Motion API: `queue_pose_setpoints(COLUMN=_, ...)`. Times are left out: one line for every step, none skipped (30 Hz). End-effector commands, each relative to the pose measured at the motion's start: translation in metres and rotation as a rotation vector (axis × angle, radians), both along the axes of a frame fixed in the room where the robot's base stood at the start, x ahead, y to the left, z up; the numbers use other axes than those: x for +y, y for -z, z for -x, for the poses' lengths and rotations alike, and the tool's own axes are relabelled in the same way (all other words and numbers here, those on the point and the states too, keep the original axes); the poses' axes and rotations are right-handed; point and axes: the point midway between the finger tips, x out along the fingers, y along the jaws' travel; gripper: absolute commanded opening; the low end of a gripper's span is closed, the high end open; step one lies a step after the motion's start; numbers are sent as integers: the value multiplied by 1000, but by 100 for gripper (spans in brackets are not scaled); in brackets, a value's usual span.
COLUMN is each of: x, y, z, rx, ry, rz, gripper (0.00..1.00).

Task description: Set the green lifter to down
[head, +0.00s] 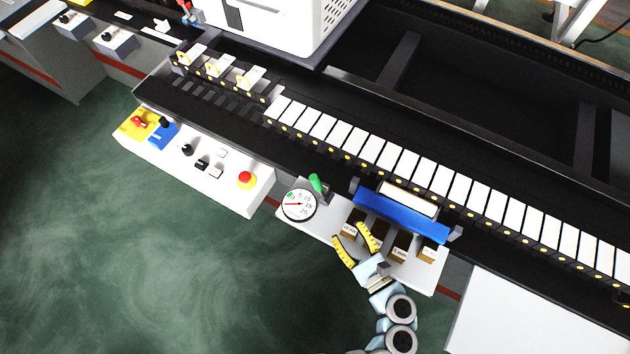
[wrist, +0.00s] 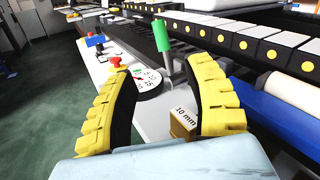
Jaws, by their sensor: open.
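The green lifter (head: 316,184) is a short green-handled lever beside the dial, on the grey plate at the rack's front edge. In the wrist view its green handle (wrist: 161,36) stands upright on a metal stem, beyond and between my fingers. My gripper (head: 357,243) has yellow ribbed fingers and is open and empty. It is over the plate, below and right of the lifter in the head view, and apart from it. In the wrist view my gripper (wrist: 165,85) faces the lifter with its fingers spread.
A round dial (head: 298,205) with a red needle is left of the lifter. Several labelled blocks, one marked 10 mm (wrist: 183,125), stand near my fingers. A blue bar (head: 401,216) lies right of the lifter. A control panel with a red button (head: 246,180) is farther left.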

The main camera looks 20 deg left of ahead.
Motion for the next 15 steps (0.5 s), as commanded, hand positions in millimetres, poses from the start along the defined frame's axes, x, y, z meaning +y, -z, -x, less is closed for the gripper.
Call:
queue_pose_setpoints(x=2, y=-1, z=-1, rx=0, ry=-3, rz=-2, gripper=52)
queue_pose_setpoints(x=4, y=-1, z=-2, rx=-1, ry=-4, rz=-2, gripper=52)
queue_pose_setpoints(x=6, y=-1, z=-4, rx=0, ry=-3, rz=-2, gripper=52)
queue_pose_setpoints(x=8, y=-1, z=-5, rx=0, ry=-2, rz=-2, gripper=52)
queue_pose_setpoints(x=10, y=-1, z=-7, rx=-1, ry=-1, rz=-1, gripper=52)
queue_pose_setpoints(x=14, y=-1, z=-10, rx=-2, ry=-3, rz=-2, gripper=52)
queue_pose_setpoints(x=17, y=-1, z=-12, rx=-2, ry=-3, rz=-2, gripper=52)
queue_pose_setpoints(x=20, y=-1, z=-14, rx=-1, ry=-4, rz=-2, gripper=52)
queue_pose_setpoints(x=25, y=-2, z=-17, rx=-1, ry=-5, rz=-2, gripper=52)
queue_pose_setpoints(x=28, y=-2, z=-20, rx=-2, ry=-5, rz=-1, gripper=52)
queue_pose_setpoints(x=31, y=-2, z=-22, rx=-2, ry=-4, rz=-1, gripper=52)
queue_pose_setpoints(x=36, y=-2, z=-26, rx=-2, ry=-3, rz=-1, gripper=52)
queue_pose_setpoints(x=38, y=-2, z=-28, rx=-2, ry=-1, rz=-1, gripper=52)
queue_pose_setpoints(x=42, y=-2, z=-31, rx=-2, ry=-2, rz=-1, gripper=52)
queue_pose_setpoints(x=47, y=-1, z=-34, rx=-1, ry=-3, rz=0, gripper=52)
